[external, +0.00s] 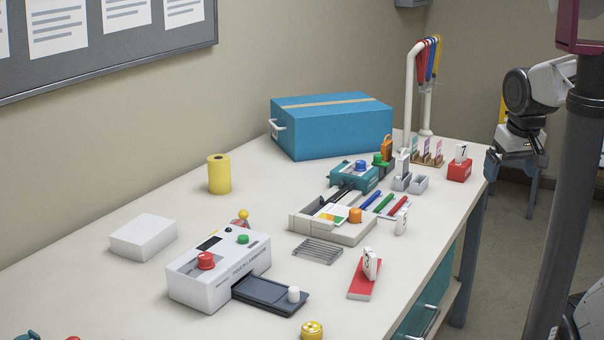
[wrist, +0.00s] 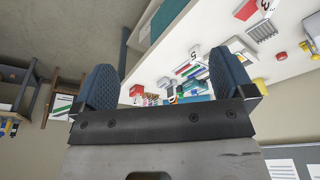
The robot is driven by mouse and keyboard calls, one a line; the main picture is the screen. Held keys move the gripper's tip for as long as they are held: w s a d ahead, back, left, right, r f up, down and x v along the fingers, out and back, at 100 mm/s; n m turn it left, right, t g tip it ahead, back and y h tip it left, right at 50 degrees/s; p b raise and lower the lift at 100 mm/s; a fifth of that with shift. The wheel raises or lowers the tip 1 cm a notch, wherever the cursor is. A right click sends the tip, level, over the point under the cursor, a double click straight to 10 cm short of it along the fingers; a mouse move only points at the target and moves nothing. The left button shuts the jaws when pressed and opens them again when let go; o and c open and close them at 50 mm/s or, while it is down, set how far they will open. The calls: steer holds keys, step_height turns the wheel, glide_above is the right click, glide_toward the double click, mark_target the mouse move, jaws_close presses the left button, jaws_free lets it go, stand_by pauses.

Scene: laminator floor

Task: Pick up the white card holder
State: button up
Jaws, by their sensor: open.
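Two small pale grey-white holders stand side by side toward the back right of the table in the external view. The left one (external: 401,183) has an upright white tag in it; the right one (external: 419,185) looks empty. I cannot tell which is the white card holder. My gripper (external: 518,166) hangs beyond the table's right edge, apart from them. In the wrist view my gripper (wrist: 165,86) has its two blue-padded fingers wide apart with nothing between them. The small holders are not clear in that view.
A red block (external: 459,172) with a number 7 tag stands right of the holders, near the table edge. Wooden stands with cards (external: 427,157) are behind. A white number tag (external: 402,222) and a pen tray (external: 333,229) are in front. A blue box (external: 331,129) is at the back.

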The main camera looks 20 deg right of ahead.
steer(key=shift+w, duration=0.1)
steer(key=m+t+y, duration=0.3)
steer(key=m+y, duration=0.7)
steer(key=m, duration=0.9)
glide_above(406, 162)
steer(key=s+a, duration=0.4)
steer(key=s, duration=1.1)
step_height(406, 162, down, 10)
steer(key=w+d+f+m+t, duration=0.1)
steer(key=w+d+f+m, duration=0.1)
steer(key=w+f, duration=0.1)
steer(key=w+d+f+m+t, duration=0.1)
steer(key=w+d+f+m, duration=0.2)
steer(key=w, duration=0.2)
steer(key=w+d+f+m+t, duration=0.2)
steer(key=w+f, duration=0.1)
steer(key=w, duration=0.1)
steer(key=shift+d+f+m, duration=0.15)
steer(key=shift+d+m, duration=0.15)
steer(key=shift+m, duration=0.1)
steer(key=shift+x, duration=1.25)
